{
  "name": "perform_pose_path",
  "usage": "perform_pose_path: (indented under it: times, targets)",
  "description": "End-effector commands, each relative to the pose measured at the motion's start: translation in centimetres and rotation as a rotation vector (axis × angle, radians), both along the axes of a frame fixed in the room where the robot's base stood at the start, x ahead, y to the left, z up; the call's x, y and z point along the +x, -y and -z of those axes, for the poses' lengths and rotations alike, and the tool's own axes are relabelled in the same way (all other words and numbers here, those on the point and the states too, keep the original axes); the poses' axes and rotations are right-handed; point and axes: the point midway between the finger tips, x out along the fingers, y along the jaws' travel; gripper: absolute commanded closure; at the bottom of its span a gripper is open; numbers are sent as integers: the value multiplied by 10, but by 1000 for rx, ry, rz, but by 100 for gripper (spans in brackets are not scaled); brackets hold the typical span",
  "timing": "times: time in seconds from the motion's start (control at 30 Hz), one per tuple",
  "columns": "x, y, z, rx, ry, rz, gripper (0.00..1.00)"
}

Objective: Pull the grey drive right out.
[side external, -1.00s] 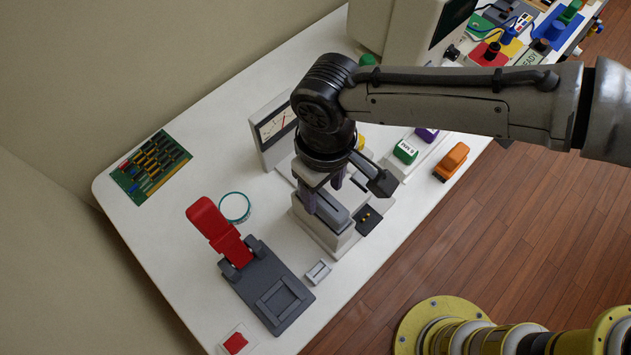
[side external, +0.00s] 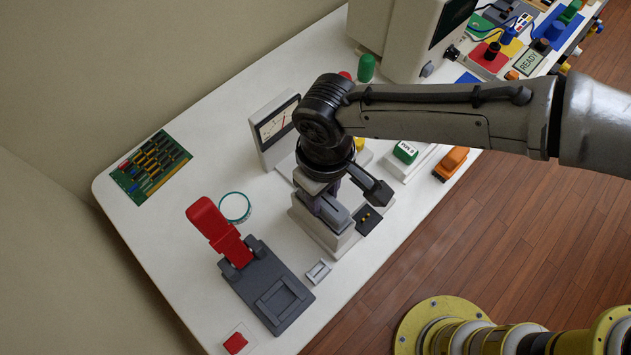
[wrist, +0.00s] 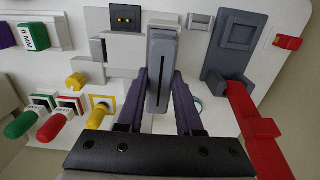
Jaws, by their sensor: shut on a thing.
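The grey drive (side external: 334,213) sits in a pale housing (side external: 345,240) on the white table, below my wrist in the side view. In the wrist view the drive (wrist: 162,60) is a long grey block with a darker strip along its top. My gripper (wrist: 163,85) has its two purple fingers on either side of the drive, shut on it. In the side view my gripper (side external: 325,200) is partly hidden by my wrist. The side view does not show clearly how deep the drive sits in the housing.
A red lever (side external: 215,225) stands raised on a dark grey base (side external: 270,315) to the left. A teal ring (side external: 235,207) and a meter (side external: 277,128) are close by. A small light grey switch (side external: 318,271) lies in front of the housing. The orange block (side external: 451,163) is to the right.

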Motion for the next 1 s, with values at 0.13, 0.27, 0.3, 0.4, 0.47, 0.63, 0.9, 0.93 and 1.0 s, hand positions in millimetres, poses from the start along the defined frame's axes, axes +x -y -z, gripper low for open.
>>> perform_pose_path:
  times: [0.13, 0.27, 0.3, 0.4, 0.47, 0.63, 0.9, 0.93, 1.0]
  targets:
    - [0, 0, -1, 1, 1, 0, 100]
    - [1, 0, -2, 2, 2, 0, 100]
    - [1, 0, -2, 2, 2, 0, 100]
    - [1, 0, -2, 2, 2, 0, 100]
    - [1, -1, -3, 4, 2, 0, 100]
    - [1, -1, -7, 4, 2, 0, 100]
    - [1, -1, -12, 4, 3, 0, 100]
    - [1, -1, -12, 4, 3, 0, 100]
    - [1, -1, -13, 4, 3, 0, 100]
